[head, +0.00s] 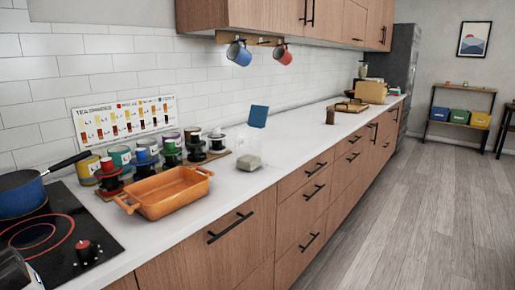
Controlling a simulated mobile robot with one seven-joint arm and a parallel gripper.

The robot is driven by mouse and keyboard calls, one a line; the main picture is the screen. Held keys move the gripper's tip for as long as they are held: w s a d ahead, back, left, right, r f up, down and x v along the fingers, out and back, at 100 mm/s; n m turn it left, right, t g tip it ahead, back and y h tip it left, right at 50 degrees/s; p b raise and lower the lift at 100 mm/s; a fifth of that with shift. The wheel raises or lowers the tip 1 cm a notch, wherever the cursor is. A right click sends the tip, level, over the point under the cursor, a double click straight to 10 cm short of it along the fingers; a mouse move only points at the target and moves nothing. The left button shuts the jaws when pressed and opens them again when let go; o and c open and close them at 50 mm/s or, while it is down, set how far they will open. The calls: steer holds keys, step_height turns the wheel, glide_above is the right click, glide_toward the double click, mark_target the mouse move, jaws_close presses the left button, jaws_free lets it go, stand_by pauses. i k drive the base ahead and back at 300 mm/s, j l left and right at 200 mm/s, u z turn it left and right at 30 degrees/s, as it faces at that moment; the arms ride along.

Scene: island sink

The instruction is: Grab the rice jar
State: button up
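A clear jar (249,155) with a pale, grainy filling in its lower part stands on the white counter, right of the orange baking dish. It looks like the rice jar; no label is readable. A blue square piece (258,116), which looks like a raised lid, shows just above it; I cannot tell how the two are joined. The jar is upright, near the counter's front edge, with nothing in front of it.
An orange dish (167,192) and several cans and stacked pieces stand left of the jar. A blue pot (22,193) is on the black cooktop (55,241). Mugs (239,53) hang above. The counter right of the jar is clear up to a brown jar (330,117). The floor is open.

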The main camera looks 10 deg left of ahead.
mark_target(249, 141)
steer(key=i+l+u, duration=0.1)
steer(key=i+l, duration=0.7)
steer(key=i+u, duration=0.1)
steer(key=i, duration=0.65)
